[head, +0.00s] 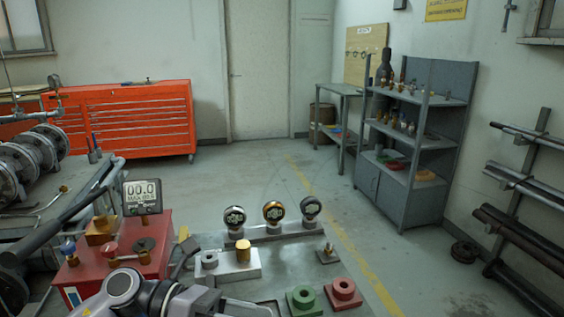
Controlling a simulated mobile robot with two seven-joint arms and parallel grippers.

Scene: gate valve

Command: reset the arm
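A grey and white arm link with a dark joint ring (158,298), which looks like part of my own arm, shows at the bottom edge in the head view. It lies in front of the red box (147,250) and the near part of the bench. I cannot tell which arm it belongs to. No fingertips of either gripper can be made out, so whether they are open or shut is hidden.
A digital display (142,196) stands on the red box. Three round gauges (273,213), a brass cylinder (243,250) and green (303,299) and red (343,292) blocks stand on the bench. Pipework (35,160) crowds the left. Open floor (270,175) lies beyond, with a grey shelf (415,140) right.

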